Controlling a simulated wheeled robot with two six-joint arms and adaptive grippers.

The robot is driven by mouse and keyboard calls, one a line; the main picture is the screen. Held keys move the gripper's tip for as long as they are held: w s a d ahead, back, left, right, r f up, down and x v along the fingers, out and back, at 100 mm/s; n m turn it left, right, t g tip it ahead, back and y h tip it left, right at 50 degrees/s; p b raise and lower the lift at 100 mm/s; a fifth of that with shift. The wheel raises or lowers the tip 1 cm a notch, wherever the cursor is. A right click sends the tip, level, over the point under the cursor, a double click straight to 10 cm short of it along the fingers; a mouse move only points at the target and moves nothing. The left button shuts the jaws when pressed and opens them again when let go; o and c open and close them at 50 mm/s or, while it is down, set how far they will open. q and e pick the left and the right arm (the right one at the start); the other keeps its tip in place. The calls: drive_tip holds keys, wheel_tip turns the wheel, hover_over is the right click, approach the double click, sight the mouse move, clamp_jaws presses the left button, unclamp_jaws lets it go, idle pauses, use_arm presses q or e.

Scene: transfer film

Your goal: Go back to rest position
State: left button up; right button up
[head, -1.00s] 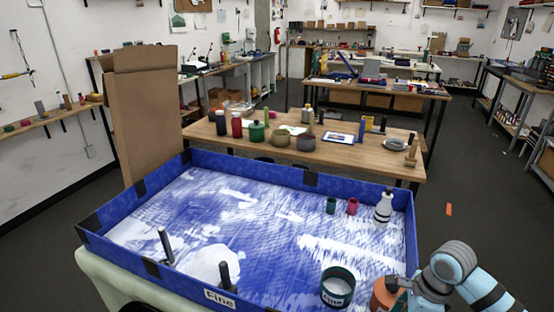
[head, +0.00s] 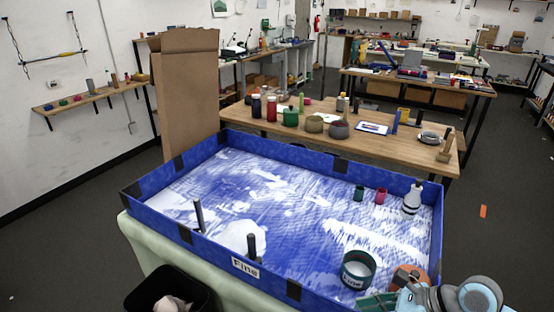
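My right arm enters at the bottom right corner. Its gripper (head: 402,299) is low at the tray's front right corner, partly cut off by the picture's edge, so its fingers cannot be read. An orange-brown round thing (head: 411,277) is beside it, partly covered by the arm; I cannot tell whether it is held. My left gripper is not in view. The blue-walled tray (head: 293,291) has a white floor streaked with blue.
A white bottle (head: 411,201), a small green cup (head: 359,193) and a pink cup (head: 381,195) stand at the tray's back right. Two dark upright handles (head: 252,246) are at its front left. A black bin (head: 190,283) is below. A wooden table (head: 237,117) stands behind.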

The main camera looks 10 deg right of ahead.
drive_tip(key=w+a+r+m+t+y, duration=0.2)
drive_tip(key=a+r+m+t+y, duration=0.15)
drive_tip(key=a+r, duration=0.3)
drive_tip(key=w+d+r+m+t+h, duration=0.35)
drive_tip(key=r+m+t, duration=0.7)
drive_tip(key=m, duration=0.45)
drive_tip(key=s+d+f+m+g+h, duration=0.3)
drive_tip(key=d+f+m+h, duration=0.85)
drive_tip(key=m, duration=0.75)
drive_tip(key=s+a+f+m+g+y, duration=0.2)
drive_tip(key=s+a+f+m+g, duration=0.15)
drive_tip(key=s+f+g, duration=0.4)
drive_tip(key=s+a+f+m+g+y, duration=0.1)
drive_tip(key=s+a+f+m+g, duration=0.3)
drive_tip(key=s+f, duration=0.55)
wheel_tip(320, 180, down, 22)
drive_tip(key=s+d+f+g+b, duration=0.1)
drive_tip(key=s+g+b, duration=0.1)
drive_tip(key=b, duration=0.4)
use_arm(q)
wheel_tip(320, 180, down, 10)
drive_tip(key=b, duration=0.4)
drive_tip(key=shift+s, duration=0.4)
use_arm(e)
drive_tip(key=s+f, duration=1.4)
drive_tip(key=f, duration=0.3)
drive_tip(key=shift+s+d+f+g, duration=0.3)
drive_tip(key=shift+s+d+g, duration=0.05)
drive_tip(key=shift+d+g, duration=0.1)
